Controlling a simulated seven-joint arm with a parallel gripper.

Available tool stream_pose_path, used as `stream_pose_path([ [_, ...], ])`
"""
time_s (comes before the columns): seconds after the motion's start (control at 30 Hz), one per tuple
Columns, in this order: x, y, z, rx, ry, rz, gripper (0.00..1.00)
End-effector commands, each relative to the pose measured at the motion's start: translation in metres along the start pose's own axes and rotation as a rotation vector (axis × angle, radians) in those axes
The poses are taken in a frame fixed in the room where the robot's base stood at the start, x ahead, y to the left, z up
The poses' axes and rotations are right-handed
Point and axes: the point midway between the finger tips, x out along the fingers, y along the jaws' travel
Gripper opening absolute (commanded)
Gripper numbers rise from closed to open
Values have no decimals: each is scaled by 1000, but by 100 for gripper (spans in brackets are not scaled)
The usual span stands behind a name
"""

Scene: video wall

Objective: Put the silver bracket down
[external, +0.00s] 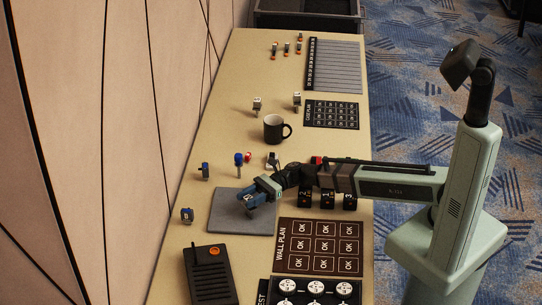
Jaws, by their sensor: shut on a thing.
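My gripper (248,201) is low over the grey mat (228,222) on the tan table, pointing down and to the left. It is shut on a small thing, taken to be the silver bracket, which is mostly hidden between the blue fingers. I cannot tell whether the held thing touches the mat.
A black mug (273,129) stands behind the arm. A black handheld radio (208,275) lies in front, and the WALL PLAN board (320,246) lies right of the mat.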

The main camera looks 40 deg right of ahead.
Motion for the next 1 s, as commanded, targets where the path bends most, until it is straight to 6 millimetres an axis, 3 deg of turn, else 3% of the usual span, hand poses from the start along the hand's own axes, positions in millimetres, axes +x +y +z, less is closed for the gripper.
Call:
stream_pose_path([
  [0.2, 0, 0, -3, 1, 0, 0, 1],
  [0.23, 0, 0, -3, 1, 0, 0, 41],
  [0.5, 0, 0, -3, 0, 0, 0, 66],
  [0.83, 0, 0, 1, 0, 0, 0, 66],
  [1.0, -19, 0, 0, 0, 1, -4, 66],
])
